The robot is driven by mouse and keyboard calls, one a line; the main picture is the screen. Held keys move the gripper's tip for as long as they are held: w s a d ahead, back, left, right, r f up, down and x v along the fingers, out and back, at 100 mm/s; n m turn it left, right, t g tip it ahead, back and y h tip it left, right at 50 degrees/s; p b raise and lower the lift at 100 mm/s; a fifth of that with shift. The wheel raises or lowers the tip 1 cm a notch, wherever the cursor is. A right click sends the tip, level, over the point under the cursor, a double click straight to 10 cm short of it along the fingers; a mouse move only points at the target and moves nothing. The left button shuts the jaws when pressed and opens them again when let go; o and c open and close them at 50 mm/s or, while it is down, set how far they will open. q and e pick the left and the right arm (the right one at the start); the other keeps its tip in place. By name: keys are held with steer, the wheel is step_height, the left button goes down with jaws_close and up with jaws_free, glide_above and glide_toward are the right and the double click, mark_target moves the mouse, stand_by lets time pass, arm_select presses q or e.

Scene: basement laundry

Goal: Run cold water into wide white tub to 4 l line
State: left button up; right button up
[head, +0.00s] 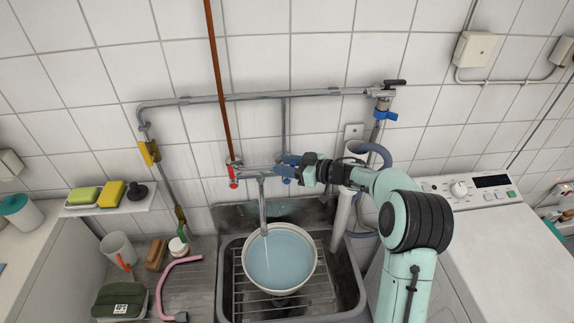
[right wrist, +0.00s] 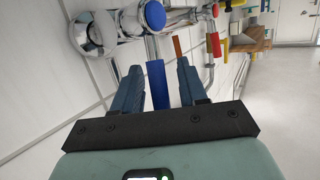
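The wide white tub (head: 247,277) stands on a wire rack in the sink, under the tap spout (head: 263,215). Pale blue water (head: 280,262) lies in it, and a thin stream seems to fall from the spout. I cannot make out a 4 l line. My right gripper (head: 284,160) is at the tap, on its blue-marked side. In the right wrist view, the blue lever (right wrist: 157,86) stands between the gripper's fingers (right wrist: 158,82), with a gap on each side. A round blue cap (right wrist: 151,15) is beyond. My left gripper is not in view.
The red tap handle (head: 233,178) is left of the spout. Sponges lie on a small shelf (head: 110,206). A white washing machine (head: 500,245) stands right.

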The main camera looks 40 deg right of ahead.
steer(key=b+v, duration=0.1)
steer(key=v, duration=1.2)
steer(key=shift+s, duration=0.2)
stand_by(6.5)
